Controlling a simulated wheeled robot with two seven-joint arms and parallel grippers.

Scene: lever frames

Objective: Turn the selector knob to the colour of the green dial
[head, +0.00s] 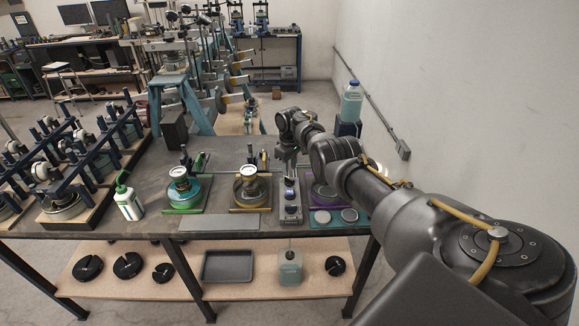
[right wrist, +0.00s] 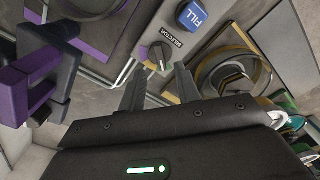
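The selector knob (right wrist: 158,56) is a small grey knob on a grey control box (head: 290,208), with purple and yellowish colour patches around it; which colour it points to I cannot tell. My right gripper (head: 289,172) is above the box in the head view. In the right wrist view its two fingers (right wrist: 160,78) are apart, pointing at the knob from either side, with nothing clearly held; contact is unclear. The green dial (head: 182,173) is a round gauge on a green-framed fixture at the left of the table. My left gripper is not in view.
A blue FILL button (right wrist: 192,15) is beside the knob. A yellow-framed fixture (head: 250,188) stands left of the box, and a purple one (head: 325,196) right of it. A bottle (head: 128,202) stands at left.

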